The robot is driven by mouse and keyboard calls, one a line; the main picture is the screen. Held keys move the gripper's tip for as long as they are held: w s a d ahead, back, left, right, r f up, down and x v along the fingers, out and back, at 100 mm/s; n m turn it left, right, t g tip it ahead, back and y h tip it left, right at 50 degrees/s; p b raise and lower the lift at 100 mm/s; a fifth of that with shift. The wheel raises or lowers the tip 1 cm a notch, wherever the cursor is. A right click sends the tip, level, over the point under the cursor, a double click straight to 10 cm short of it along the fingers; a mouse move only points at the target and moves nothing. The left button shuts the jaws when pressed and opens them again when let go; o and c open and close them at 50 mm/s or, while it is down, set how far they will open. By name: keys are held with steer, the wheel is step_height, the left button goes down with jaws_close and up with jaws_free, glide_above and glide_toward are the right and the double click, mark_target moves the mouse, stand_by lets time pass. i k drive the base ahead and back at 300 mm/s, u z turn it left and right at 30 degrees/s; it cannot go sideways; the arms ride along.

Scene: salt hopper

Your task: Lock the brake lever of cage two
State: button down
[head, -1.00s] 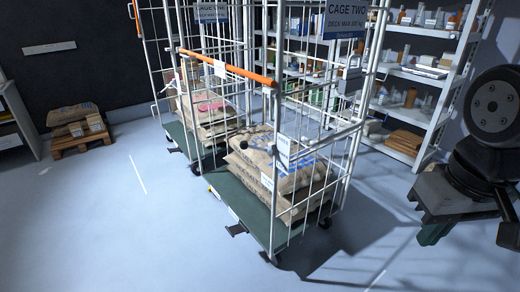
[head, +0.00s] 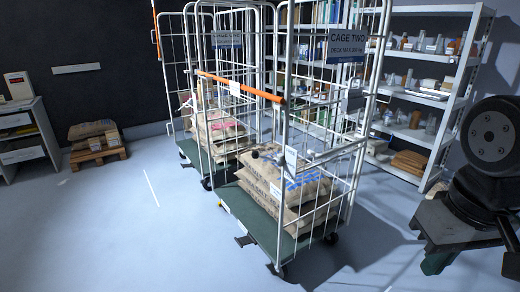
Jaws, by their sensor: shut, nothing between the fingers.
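Cage two (head: 281,180) is a white wire roll cage with an orange top bar, in the middle of the head view. Its blue sign (head: 347,42) reads CAGE TWO. Printed sacks (head: 290,187) are stacked on its green deck (head: 258,223). A small dark brake lever (head: 244,240) sticks out low from the deck's left edge, close to the floor. It is too small to tell whether it is up or down. Part of my arm (head: 490,135) shows at the right, well apart from the cage. My gripper cannot be made out in this view.
Another loaded roll cage (head: 222,135) stands close behind cage two. Shelving (head: 440,92) with jars and boxes is at the back right. A pallet with sacks (head: 96,155) and a drawer cabinet (head: 22,138) are at the left. The floor (head: 120,235) at front left is clear.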

mark_target(255, 155)
steer(key=u, duration=0.15)
steer(key=i, duration=1.1)
steer(key=z, duration=0.25)
